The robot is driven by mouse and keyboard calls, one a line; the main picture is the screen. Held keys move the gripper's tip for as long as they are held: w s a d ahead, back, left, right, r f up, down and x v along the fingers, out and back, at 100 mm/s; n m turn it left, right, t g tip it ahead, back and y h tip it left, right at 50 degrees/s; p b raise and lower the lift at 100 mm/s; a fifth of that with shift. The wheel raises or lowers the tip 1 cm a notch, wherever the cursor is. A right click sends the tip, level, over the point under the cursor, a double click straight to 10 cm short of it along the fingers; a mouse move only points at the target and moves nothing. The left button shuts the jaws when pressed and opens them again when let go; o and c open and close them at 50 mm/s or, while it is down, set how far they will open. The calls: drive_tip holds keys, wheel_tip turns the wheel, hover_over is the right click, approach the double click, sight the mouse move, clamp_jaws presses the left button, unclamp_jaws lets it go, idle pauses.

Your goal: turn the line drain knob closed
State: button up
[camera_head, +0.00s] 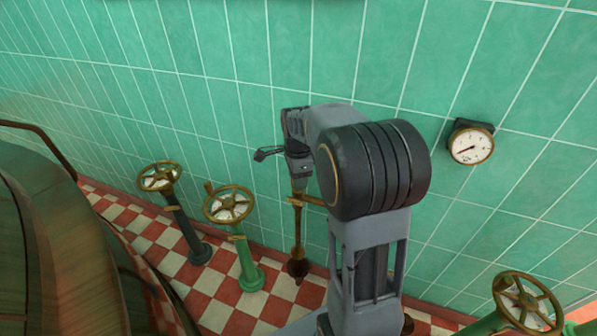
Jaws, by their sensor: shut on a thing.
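A slim brass post (297,235) with a dark round foot stands by the tiled wall, left of my arm. My gripper (299,182) points down onto the top of this post and is shut on what sits there, which I take to be the line drain knob. The knob itself is hidden by the gripper and wrist, so its angle cannot be read. The fingertips are small and hard to make out.
Two handwheels on posts, one dark (160,177) and one green (229,204), stand left of the gripper. Another handwheel (527,303) is at the lower right. A pressure gauge (471,145) is on the wall. A large kettle (60,240) fills the left.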

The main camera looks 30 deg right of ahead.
drive_tip(key=m+p, duration=0.1)
drive_tip(key=m, duration=0.1)
drive_tip(key=m+p, duration=0.1)
drive_tip(key=m, duration=0.2)
drive_tip(key=shift+r+m, duration=0.2)
drive_tip(key=shift+m, duration=0.1)
drive_tip(key=shift+w+f+m+p, duration=0.1)
drive_tip(key=shift+m+p, duration=0.95)
drive_tip(key=shift+m, duration=1.15)
drive_tip(key=o, duration=0.9)
drive_tip(key=shift+o, duration=0.2)
wheel_tip(320, 180, up, 14)
drive_tip(key=p, duration=0.2)
drive_tip(key=shift+f, duration=0.15)
